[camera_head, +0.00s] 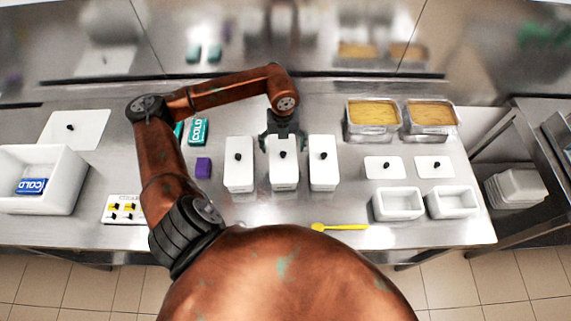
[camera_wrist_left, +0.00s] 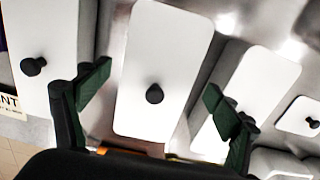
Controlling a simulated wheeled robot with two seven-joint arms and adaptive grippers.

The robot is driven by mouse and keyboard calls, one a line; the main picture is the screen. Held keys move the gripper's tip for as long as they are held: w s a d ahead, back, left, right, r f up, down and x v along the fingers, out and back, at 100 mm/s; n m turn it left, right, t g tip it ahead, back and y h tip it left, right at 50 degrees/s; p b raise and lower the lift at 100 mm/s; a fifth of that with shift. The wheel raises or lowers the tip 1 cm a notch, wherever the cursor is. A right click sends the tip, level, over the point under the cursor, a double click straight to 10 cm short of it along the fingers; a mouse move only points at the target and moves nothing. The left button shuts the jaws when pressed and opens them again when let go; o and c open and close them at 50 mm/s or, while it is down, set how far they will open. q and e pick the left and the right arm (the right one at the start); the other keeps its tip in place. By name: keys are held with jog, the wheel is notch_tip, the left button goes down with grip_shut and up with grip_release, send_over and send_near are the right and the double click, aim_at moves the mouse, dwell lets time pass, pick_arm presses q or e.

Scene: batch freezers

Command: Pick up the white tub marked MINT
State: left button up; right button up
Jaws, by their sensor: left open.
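Three white lidded tubs with black knobs stand in a row: the left tub (camera_head: 238,178), the middle tub (camera_head: 283,177) and the right tub (camera_head: 322,178). My left gripper (camera_head: 283,137) is open at the back of the middle tub. In the left wrist view its fingers (camera_wrist_left: 163,98) are spread to either side of the middle tub's lid (camera_wrist_left: 165,50). My right gripper is not in view.
A white bin (camera_head: 62,203) with a blue COLD pack (camera_head: 31,186) stands left. A purple block (camera_head: 203,168) and teal COLD pack (camera_head: 198,131) lie left of the tubs. Metal pans (camera_head: 372,136), small white trays (camera_head: 398,216) and a yellow spoon (camera_head: 340,227) are right.

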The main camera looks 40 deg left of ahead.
pick_arm(q)
notch_tip(320, 180, down, 8)
jog(key=shift+r, duration=0.25)
jog(key=shift+c, duration=0.4)
jog(key=c, duration=1.6)
jog(key=shift+r, duration=0.1)
jog(key=shift+c, duration=0.4)
